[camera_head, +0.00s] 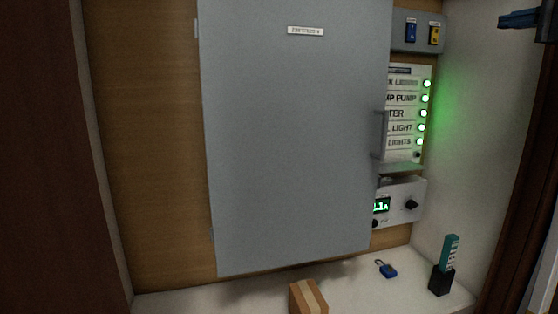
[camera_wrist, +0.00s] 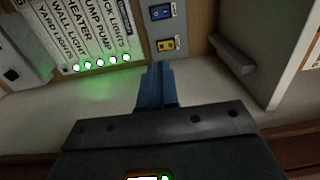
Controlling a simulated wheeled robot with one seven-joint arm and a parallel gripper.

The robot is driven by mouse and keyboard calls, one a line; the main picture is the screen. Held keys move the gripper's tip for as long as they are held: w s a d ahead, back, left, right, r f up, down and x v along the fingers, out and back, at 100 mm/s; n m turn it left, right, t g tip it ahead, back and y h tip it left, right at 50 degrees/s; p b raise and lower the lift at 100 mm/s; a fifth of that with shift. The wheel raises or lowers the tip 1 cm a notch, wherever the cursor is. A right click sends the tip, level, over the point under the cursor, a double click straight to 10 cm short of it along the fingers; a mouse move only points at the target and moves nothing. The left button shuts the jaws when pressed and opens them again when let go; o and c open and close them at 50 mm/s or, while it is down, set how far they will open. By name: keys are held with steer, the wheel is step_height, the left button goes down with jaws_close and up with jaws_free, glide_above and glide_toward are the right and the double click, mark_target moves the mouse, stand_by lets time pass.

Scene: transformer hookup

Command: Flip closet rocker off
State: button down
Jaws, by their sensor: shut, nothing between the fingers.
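A grey switch plate (camera_head: 397,29) at the upper right of the head view carries a blue rocker (camera_head: 411,32) and a yellow rocker (camera_head: 434,35). The wrist view also shows the blue rocker (camera_wrist: 160,11) and the yellow rocker (camera_wrist: 166,45). Their small labels are unreadable, so I cannot tell which is the closet one. My gripper (camera_head: 519,19) is at the top right of the head view, apart from the plate. In the wrist view its blue fingers (camera_wrist: 157,68) are shut and empty, with their tips just below the yellow rocker in the picture.
A large grey door (camera_head: 295,140) with a handle (camera_head: 380,135) covers the middle. Beside it are a labelled panel (camera_head: 402,112) with several green lamps lit and a meter box (camera_head: 405,201). A blue padlock (camera_head: 387,270), teal item in a black holder (camera_head: 448,252) and carton (camera_head: 308,297) stand below.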

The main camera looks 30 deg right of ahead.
steer(key=w+a+f, duration=0.3)
steer(key=f, duration=0.6)
steer(key=w+a+f, duration=0.2)
steer(key=w+f, duration=0.1)
steer(key=f, duration=0.5)
steer(key=w+a+f, duration=0.3)
steer(key=f, duration=0.6)
steer(key=s+a+f+n+g, duration=0.1)
steer(key=s+a+f+n, duration=0.1)
steer(key=a+f, duration=0.7)
steer(key=s+a+f+n, duration=0.1)
steer(key=a+f+n, duration=0.1)
steer(key=a+f, duration=0.65)
steer(key=s+a+f+n+g, duration=0.2)
steer(key=s+a+f+n, duration=0.5)
steer(key=s+a+f, duration=0.75)
steer(key=s+a+r+n+y, duration=0.2)
steer(key=s+a+n, duration=0.1)
steer(key=s, duration=0.7)
steer(key=s+a+r+n+y, duration=0.2)
steer(key=s+n, duration=0.4)
steer(key=s, duration=0.4)
steer(key=shift+s+a+r+n, duration=0.3)
steer(key=shift+a+r, duration=0.35)
steer(key=shift+a, duration=0.25)
